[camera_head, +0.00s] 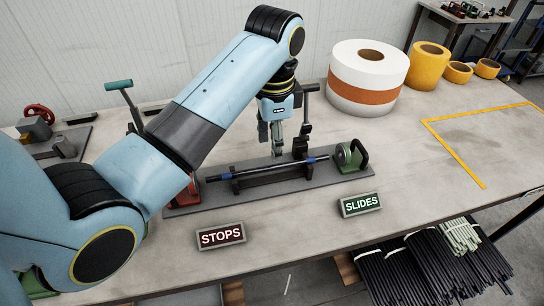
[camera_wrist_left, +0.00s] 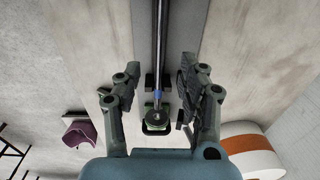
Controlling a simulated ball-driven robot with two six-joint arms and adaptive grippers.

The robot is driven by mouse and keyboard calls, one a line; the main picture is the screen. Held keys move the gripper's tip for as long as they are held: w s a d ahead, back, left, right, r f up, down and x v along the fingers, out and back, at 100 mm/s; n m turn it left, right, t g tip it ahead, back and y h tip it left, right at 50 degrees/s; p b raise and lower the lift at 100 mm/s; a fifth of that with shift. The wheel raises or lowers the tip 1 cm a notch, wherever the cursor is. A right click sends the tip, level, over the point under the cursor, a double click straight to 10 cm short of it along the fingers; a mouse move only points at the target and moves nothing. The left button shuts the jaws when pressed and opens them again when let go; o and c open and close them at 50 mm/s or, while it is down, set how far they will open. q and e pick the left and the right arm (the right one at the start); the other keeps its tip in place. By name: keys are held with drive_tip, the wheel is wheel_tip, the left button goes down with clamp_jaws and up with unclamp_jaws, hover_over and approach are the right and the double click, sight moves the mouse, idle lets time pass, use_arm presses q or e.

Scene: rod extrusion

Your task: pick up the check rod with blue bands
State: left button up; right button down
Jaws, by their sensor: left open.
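The check rod (camera_head: 265,169) is dark and slim, with a blue band near each end. It lies level across dark supports on a grey base plate (camera_head: 335,187). In the left wrist view the rod (camera_wrist_left: 161,45) runs from the top edge down to a blue band near a green end piece. My left gripper (camera_head: 271,138) is above and behind the rod's middle in the head view, fingers pointing down, apart from it. In the left wrist view my left gripper (camera_wrist_left: 159,84) is open and empty, with the rod's line between its fingers. My right gripper is not in view.
A green end fixture (camera_head: 351,156) and a dark-handled post (camera_head: 307,110) stand close to the gripper. Tape rolls (camera_head: 367,75) stand behind. The yellow-taped area (camera_head: 485,130) at right is clear. Rod bundles lie below the table.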

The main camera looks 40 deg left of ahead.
sight(275, 165)
use_arm(q)
drive_tip(key=shift+f, duration=0.5)
drive_tip(key=shift+w+f, duration=0.2)
drive_tip(key=shift+f, duration=0.15)
wheel_tip(275, 165, down, 4)
drive_tip(key=shift+f+p, duration=0.25)
drive_tip(key=shift+p, duration=0.45)
drive_tip(key=shift+w+f, duration=0.1)
drive_tip(key=shift+f, duration=0.1)
drive_tip(key=shift+c, duration=1)
drive_tip(key=c, duration=0.5)
clamp_jaws()
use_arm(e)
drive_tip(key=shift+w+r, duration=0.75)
